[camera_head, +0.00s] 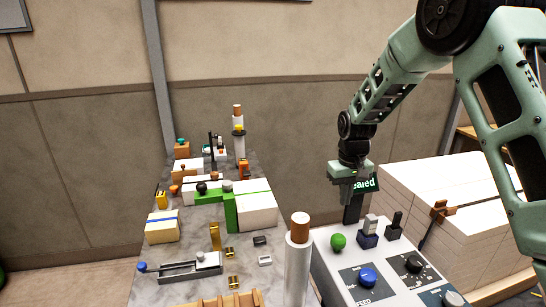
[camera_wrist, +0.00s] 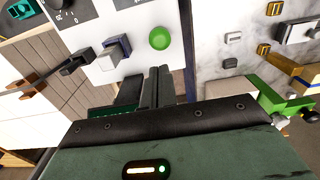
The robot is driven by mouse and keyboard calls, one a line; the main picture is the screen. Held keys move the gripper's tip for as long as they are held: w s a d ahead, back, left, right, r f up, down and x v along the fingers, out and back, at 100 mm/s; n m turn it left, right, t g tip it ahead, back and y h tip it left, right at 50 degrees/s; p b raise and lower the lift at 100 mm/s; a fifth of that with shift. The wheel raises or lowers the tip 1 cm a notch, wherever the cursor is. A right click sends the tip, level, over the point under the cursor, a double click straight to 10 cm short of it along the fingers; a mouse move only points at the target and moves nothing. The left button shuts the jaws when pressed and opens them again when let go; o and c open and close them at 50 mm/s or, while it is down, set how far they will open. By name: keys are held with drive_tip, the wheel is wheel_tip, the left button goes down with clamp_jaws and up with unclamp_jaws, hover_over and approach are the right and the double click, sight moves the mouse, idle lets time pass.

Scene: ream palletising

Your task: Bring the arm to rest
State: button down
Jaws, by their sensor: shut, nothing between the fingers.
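My gripper (camera_head: 352,208) hangs from my green arm on the right of the head view, fingers pointing down. Its fingers are shut with nothing between them. It is above the back edge of a white control panel (camera_head: 375,262), close to a green ball-shaped knob (camera_head: 338,242) and a grey-and-blue switch (camera_head: 368,233). In the wrist view the shut fingers (camera_wrist: 158,85) point toward the panel, with the green knob (camera_wrist: 159,39) just beyond them. Whether the fingers touch anything cannot be told.
A stack of white reams (camera_head: 450,210) stands right of the panel. A grey marble table (camera_head: 185,270) to the left carries several blocks, a green bracket (camera_head: 231,212) and a slide fixture (camera_head: 180,270). A white post with a brown top (camera_head: 299,250) rises between table and panel.

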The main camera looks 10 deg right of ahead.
drive_tip(key=s+a+r+t, duration=0.1)
drive_tip(key=s+r, duration=0.2)
drive_tip(key=s, duration=0.7)
drive_tip(key=s+a+r+t, duration=0.2)
drive_tip(key=s+r, duration=0.1)
drive_tip(key=s, duration=0.7)
drive_tip(key=s+a+f+n+g+b, duration=0.1)
drive_tip(key=s+a+f+n+b, duration=0.1)
drive_tip(key=s+a, duration=0.4)
drive_tip(key=s+a+f+n+g+b, duration=0.2)
drive_tip(key=s+a+n+b, duration=0.3)
drive_tip(key=a, duration=0.7)
drive_tip(key=shift+s+f+n+y, duration=0.3)
drive_tip(key=shift+s+f+n, duration=0.15)
drive_tip(key=shift+s, duration=0.8)
